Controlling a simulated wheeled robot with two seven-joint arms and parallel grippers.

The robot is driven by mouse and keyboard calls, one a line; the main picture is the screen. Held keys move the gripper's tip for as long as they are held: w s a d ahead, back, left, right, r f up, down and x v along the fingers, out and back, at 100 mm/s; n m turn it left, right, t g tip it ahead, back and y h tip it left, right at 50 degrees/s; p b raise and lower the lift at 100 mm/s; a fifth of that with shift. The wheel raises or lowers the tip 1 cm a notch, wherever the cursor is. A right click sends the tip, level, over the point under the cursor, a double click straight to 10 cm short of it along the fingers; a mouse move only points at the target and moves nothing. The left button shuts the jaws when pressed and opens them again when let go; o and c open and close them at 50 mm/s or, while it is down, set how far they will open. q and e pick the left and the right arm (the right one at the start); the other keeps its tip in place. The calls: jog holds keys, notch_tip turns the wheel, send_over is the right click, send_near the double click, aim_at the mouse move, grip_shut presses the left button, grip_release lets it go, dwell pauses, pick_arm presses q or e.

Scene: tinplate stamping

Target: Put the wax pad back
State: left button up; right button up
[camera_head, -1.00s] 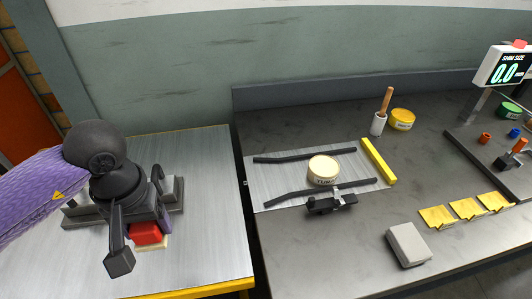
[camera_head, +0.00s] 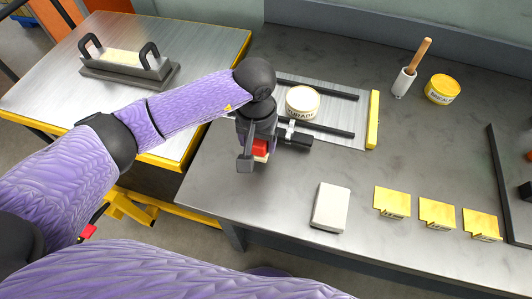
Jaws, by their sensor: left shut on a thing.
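My left gripper (camera_head: 258,154) comes in from the left and is over the near left edge of the grey bench. It is shut on a small block with a red top and a cream underside (camera_head: 262,157), which looks like the wax pad. The gripper and wrist hide much of it, and I cannot tell whether it touches the bench. It is just left of a black clamp (camera_head: 295,136) at the near edge of a metal plate. My right gripper is not in view.
The metal plate (camera_head: 345,115) bears dark rails and a round labelled tin (camera_head: 302,102), with a yellow bar (camera_head: 373,120) at its right. A pale block (camera_head: 331,208) and yellow cards (camera_head: 392,202) lie nearer. A two-handled die (camera_head: 128,66) stands on the left cart (camera_head: 205,45).

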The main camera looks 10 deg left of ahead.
aim_at(259, 153)
pick_arm(q)
notch_tip(259, 153, down, 4)
jog(key=shift+f+b, duration=0.1)
jog(key=shift+b, duration=0.3)
jog(key=o, duration=0.7)
jog(key=shift+f, duration=0.1)
jog(key=shift+c, duration=0.2)
jog(key=o, duration=0.3)
jog(key=shift+o, duration=0.2)
notch_tip(259, 153, up, 12)
jog(key=shift+r+p, duration=0.2)
jog(key=shift+p, duration=0.85)
